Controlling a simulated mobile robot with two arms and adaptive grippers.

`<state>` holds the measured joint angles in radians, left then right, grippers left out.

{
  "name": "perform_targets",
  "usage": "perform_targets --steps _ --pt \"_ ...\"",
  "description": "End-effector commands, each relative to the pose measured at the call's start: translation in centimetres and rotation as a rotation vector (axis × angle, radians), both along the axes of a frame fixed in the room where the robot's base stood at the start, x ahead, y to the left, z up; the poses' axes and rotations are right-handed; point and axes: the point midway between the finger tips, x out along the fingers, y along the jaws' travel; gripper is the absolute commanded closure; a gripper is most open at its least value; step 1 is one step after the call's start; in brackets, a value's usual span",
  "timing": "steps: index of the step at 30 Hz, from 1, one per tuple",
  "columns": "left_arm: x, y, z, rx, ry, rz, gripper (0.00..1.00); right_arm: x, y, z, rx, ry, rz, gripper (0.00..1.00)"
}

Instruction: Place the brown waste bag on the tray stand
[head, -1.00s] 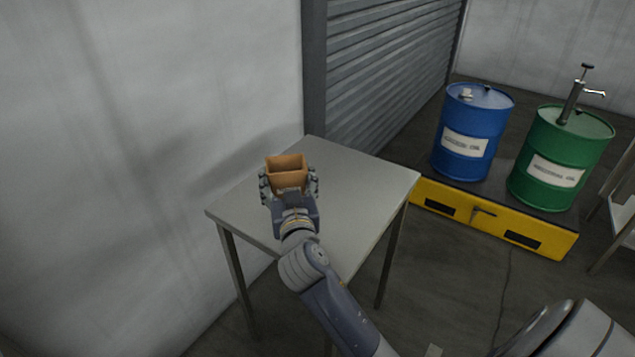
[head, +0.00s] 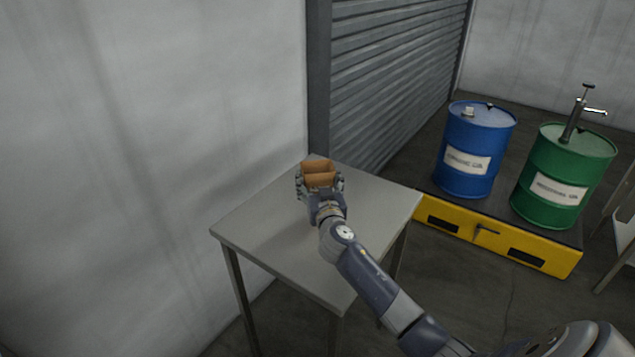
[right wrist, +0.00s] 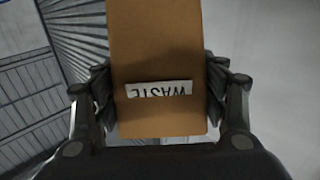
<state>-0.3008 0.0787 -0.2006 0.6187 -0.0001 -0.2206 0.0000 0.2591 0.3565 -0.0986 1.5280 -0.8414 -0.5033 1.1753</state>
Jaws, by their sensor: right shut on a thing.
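The brown waste bag (head: 319,180) is upright with an open top, over the far end of the grey metal tray stand (head: 270,235). My right gripper (head: 320,184) is shut on the bag, with its fingers on both sides. In the right wrist view the bag (right wrist: 160,60) fills the middle between the fingers (right wrist: 160,100), and its white WASTE label shows upside down. I cannot tell whether the bag's bottom touches the stand's top. My left gripper is not in view.
The stand's top is otherwise bare. A pale wall (head: 150,120) runs along its left and a roller shutter (head: 390,80) rises behind it. To the right, a blue drum (head: 475,150) and a green drum (head: 562,175) stand on a yellow-fronted platform (head: 440,218).

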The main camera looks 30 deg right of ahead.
Motion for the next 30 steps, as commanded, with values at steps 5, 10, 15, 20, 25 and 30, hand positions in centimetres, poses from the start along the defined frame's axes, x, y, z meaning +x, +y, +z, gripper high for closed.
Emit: perform_targets --steps 5,10,15,20,25,30 --pt "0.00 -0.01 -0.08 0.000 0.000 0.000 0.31 0.02 0.05 -0.56 -0.002 -0.002 0.002 0.56" --pt "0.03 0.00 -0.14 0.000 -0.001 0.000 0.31 0.00 0.06 -0.62 -0.001 -0.002 0.001 0.56" --pt "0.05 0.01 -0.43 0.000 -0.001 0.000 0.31 0.00 0.07 -0.86 -0.001 -0.002 0.001 0.24" --pt "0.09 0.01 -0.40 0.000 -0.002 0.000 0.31 -0.01 0.06 -0.85 -0.001 -0.001 0.001 0.13" --pt "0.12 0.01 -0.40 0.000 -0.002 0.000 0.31 -0.01 0.06 -0.85 -0.002 -0.001 0.001 0.13" --pt "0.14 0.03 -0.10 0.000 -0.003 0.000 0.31 -0.01 0.05 -0.56 -0.002 -0.001 0.001 0.13"
